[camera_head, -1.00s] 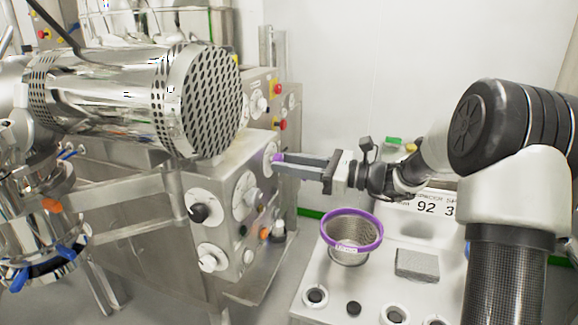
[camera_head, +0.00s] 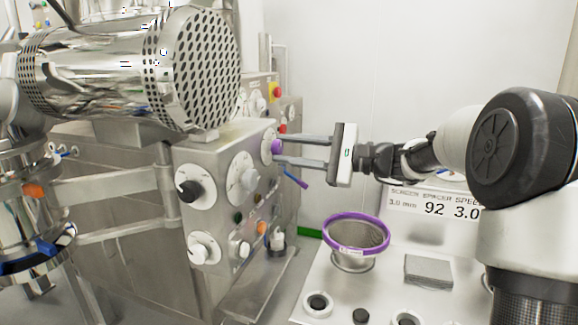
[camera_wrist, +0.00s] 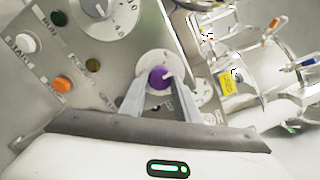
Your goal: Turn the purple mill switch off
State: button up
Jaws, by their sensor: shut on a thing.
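The purple mill switch (camera_head: 276,147) is a round knob on a pale dial, high on the right side of the steel control panel. It also shows in the wrist view (camera_wrist: 160,77), with a small light mark on its right side. My gripper (camera_head: 280,149) reaches in from the right, its two fingers one above the other and shut on the switch. In the wrist view my gripper (camera_wrist: 161,88) has a finger on each side of the knob. The finger contact is partly hidden, and I cannot read the dial's labels.
A large perforated steel drum (camera_head: 195,70) overhangs the panel. Black (camera_head: 189,191) and white (camera_head: 203,249) knobs sit lower on it. An orange button (camera_wrist: 62,84) is left of my fingers. A purple-rimmed sieve (camera_head: 355,235) stands on the console below my arm.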

jog(key=n+b, duration=0.4)
jog(key=b, duration=0.1)
jog(key=shift+f, duration=0.3)
jog(key=n+b, duration=0.3)
jog(key=shift+r, duration=0.25)
jog(key=o, duration=1)
jog(key=shift+r, duration=0.1)
jog(key=shift+o, duration=0.2)
jog(key=shift+d, duration=0.15)
jog(key=p+v, duration=0.2)
jog(key=v, duration=1.5)
jog(key=shift+s+d, duration=0.1)
